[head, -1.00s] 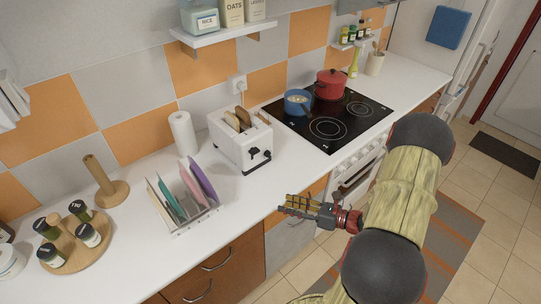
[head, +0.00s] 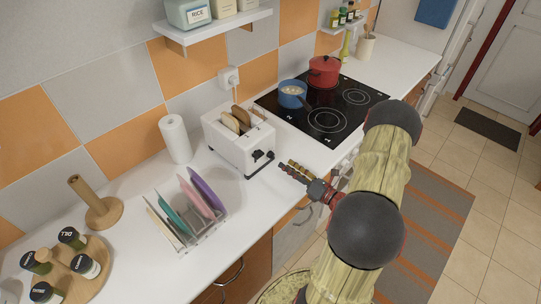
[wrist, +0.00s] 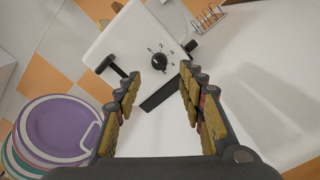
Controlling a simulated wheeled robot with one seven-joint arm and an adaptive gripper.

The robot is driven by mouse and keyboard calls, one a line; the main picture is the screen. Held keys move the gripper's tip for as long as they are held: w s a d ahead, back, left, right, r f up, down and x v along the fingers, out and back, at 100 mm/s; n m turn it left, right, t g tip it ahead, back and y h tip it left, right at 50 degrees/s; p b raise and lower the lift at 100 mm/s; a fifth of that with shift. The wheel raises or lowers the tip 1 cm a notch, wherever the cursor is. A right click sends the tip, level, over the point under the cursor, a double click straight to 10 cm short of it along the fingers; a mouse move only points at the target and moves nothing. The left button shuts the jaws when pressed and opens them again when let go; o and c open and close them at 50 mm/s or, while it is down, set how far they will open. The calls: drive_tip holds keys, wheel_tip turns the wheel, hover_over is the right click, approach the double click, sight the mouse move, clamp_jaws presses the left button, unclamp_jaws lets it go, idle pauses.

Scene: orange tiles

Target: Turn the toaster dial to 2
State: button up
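The white toaster (head: 238,140) stands on the counter with two slices of bread in its slots. In the wrist view its end face (wrist: 138,38) shows a round black dial (wrist: 160,60) with small numbers around it. I cannot tell which number the dial points to. A black lever knob (wrist: 112,67) is left of the dial, another dark knob is at the right, and a dark flat bar (wrist: 160,93) is below. My gripper (head: 286,165) is just right of the toaster. In the wrist view my gripper (wrist: 173,66) is open and empty, its fingers spread toward the dial.
A rack with colored plates (head: 198,205) stands left of the toaster on the counter. A paper towel roll (head: 175,138) is behind it. The stove (head: 325,112) with a blue pot (head: 292,95) and a red pot (head: 325,72) is at the right. Bare counter surrounds the toaster's front.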

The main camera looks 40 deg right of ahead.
sight(274, 158)
drive_tip(key=w, duration=0.7)
drive_tip(key=shift+a+b, duration=0.3)
drive_tip(key=shift+a, duration=0.05)
drive_tip(key=shift+c, duration=0.5)
clamp_jaws()
